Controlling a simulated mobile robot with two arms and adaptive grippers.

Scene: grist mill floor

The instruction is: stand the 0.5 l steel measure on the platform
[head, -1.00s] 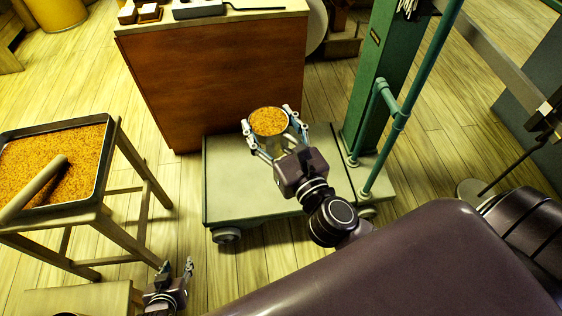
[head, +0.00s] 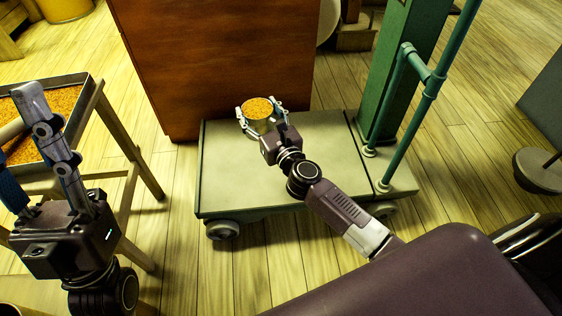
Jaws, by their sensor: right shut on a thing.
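The steel measure (head: 259,126) is a small upright cup filled with orange-yellow grain. My right gripper (head: 258,110) is shut on it, with one finger on each side. The measure is over the far left part of the pale green platform (head: 300,175) of the wheeled scale. I cannot tell whether its base touches the platform, as the gripper partly hides it.
The green scale column (head: 403,75) and teal rail (head: 415,120) rise at the platform's right. A brown cabinet (head: 210,65) stands close behind it. A grain tray (head: 65,100) on a wooden stand is at the left, partly behind my left gripper. Most of the platform is clear.

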